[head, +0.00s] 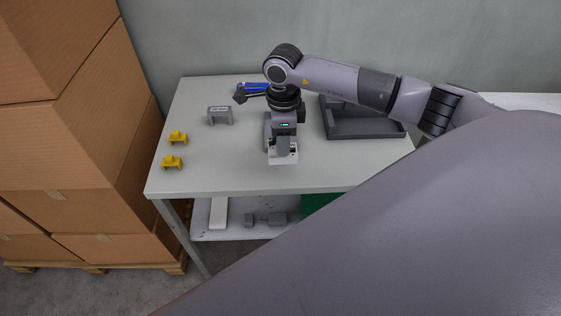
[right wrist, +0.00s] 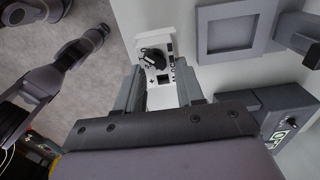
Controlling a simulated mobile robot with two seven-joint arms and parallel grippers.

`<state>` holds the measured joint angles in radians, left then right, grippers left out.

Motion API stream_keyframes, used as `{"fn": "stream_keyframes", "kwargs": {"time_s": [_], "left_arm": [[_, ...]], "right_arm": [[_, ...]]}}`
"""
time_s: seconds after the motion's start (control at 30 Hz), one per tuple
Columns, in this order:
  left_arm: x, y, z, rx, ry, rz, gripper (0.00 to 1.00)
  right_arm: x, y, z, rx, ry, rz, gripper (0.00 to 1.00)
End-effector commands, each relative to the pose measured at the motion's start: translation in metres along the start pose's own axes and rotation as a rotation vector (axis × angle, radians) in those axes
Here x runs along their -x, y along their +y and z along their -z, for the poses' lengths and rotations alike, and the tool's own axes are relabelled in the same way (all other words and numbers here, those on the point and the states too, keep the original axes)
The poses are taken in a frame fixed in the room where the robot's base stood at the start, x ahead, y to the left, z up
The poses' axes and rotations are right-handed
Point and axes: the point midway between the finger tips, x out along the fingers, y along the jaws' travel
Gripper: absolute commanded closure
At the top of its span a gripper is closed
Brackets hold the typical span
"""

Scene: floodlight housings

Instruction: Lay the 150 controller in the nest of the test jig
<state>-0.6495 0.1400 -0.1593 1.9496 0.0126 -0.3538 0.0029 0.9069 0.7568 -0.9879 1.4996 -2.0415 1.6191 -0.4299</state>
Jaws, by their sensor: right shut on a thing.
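My right gripper (head: 284,145) points down over the front part of the table. In the right wrist view my right gripper (right wrist: 157,78) is shut on a white controller (right wrist: 155,48) with a black knob and small dark marks. In the head view the controller (head: 291,157) shows below the fingers; its number is not readable. A grey square frame with a flat recess, looking like the jig's nest (right wrist: 203,40), lies to the right of the controller in the wrist view, apart from it. In the head view my arm hides most of that area. My left gripper is not seen.
A dark grey tray (head: 368,129) stands right of my gripper. A grey bracket (head: 220,115) and two yellow pieces (head: 178,137) (head: 172,162) stand left. A grey box with a knob (right wrist: 291,122) is near the gripper. Stacked cartons (head: 85,130) flank the table's left side.

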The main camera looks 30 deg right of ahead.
Motion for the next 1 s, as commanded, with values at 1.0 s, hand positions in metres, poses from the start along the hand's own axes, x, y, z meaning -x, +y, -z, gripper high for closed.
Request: {"fn": "stream_keyframes", "kwargs": {"time_s": [1.0], "left_arm": [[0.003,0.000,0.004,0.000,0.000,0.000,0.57]], "right_arm": [[0.050,0.000,0.000,-0.001,-0.001,0.001,0.99]]}}
